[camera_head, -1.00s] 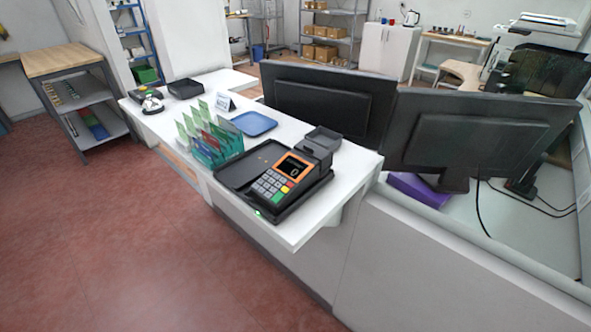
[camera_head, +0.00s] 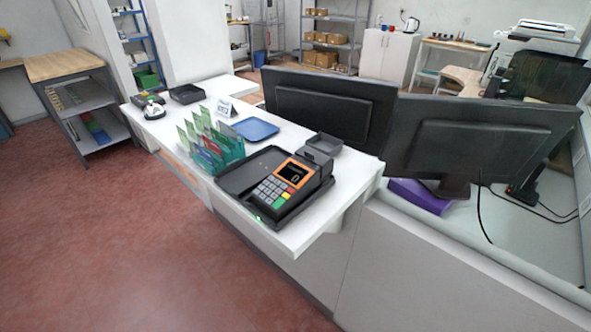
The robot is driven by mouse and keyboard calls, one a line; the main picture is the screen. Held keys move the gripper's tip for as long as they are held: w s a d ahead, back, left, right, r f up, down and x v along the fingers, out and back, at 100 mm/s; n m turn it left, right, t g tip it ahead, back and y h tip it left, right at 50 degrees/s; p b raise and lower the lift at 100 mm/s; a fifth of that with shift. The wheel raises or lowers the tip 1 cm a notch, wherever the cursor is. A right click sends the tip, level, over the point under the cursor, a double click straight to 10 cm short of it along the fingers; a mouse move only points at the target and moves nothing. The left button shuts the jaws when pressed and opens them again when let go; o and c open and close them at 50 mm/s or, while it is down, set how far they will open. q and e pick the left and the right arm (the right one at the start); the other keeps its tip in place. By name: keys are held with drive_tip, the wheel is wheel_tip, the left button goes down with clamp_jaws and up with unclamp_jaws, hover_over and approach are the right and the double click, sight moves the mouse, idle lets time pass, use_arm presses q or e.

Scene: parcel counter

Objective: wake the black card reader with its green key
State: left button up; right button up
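The black card reader (camera_head: 296,172) sits in a dark tray (camera_head: 247,177) near the front end of the white counter. Neither of my grippers is in view.
A rack of green cards (camera_head: 212,149), a blue tray (camera_head: 255,129) and a small sign (camera_head: 225,107) stand further back on the counter (camera_head: 336,196). Two black monitors (camera_head: 328,104) stand behind and right of the reader. The red floor (camera_head: 110,230) in front is clear.

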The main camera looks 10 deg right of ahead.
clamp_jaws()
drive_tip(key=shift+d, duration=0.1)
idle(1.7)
